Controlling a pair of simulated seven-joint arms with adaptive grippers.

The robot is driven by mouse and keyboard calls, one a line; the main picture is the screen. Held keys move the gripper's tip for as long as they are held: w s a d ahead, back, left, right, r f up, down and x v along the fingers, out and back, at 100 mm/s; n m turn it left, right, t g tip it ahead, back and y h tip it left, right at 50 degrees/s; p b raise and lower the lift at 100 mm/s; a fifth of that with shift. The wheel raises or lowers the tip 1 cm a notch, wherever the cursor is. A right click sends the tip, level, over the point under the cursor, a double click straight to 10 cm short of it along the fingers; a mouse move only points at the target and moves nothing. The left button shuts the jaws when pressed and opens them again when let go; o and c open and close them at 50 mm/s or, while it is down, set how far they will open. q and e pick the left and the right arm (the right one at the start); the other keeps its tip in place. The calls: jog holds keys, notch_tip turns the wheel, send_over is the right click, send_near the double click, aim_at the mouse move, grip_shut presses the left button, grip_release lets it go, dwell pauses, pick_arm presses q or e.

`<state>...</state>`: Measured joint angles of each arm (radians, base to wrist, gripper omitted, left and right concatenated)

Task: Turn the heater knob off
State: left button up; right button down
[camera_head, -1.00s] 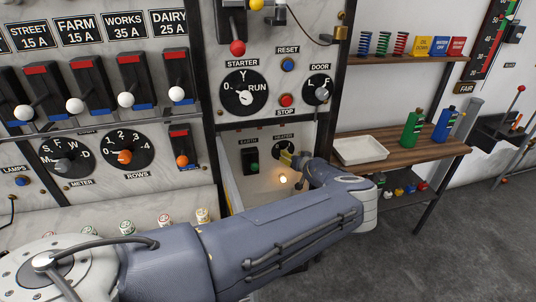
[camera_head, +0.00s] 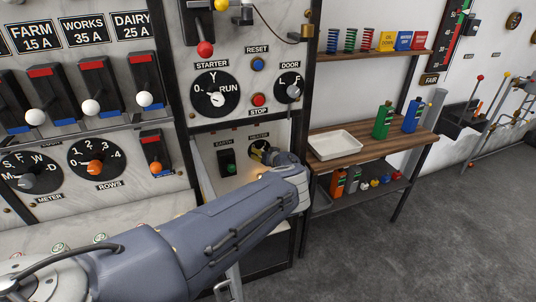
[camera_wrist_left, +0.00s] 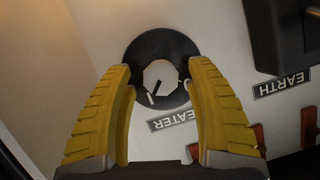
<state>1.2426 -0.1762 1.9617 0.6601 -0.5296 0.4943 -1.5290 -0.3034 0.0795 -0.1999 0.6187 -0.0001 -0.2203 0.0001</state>
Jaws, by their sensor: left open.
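The heater knob (camera_wrist_left: 160,78) is a pale faceted knob with a dark pointer mark, on a black round dial (camera_wrist_left: 148,47). In the left wrist view its HEATER label is partly covered by a finger. My left gripper (camera_wrist_left: 160,70) is open, with its two yellow ribbed fingers on either side of the knob over the dial. I cannot tell whether they touch it. In the head view my left gripper (camera_head: 262,152) is inside the recess at the heater dial and hides most of it. My right gripper is not in view.
A dark EARTH switch (camera_head: 227,160) with a green button sits left of the heater dial. A warm glow shows below the dial, partly behind my arm. The STOP button (camera_head: 259,100) is above the recess. A white tray (camera_head: 335,144) is on the wooden shelf at right.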

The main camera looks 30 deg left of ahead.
pick_arm(q)
jog(key=shift+w+a+f, duration=0.15)
jog(key=shift+w+a, duration=0.05)
jog(key=shift+a, duration=0.2)
jog(key=shift+c, duration=0.5)
grip_shut()
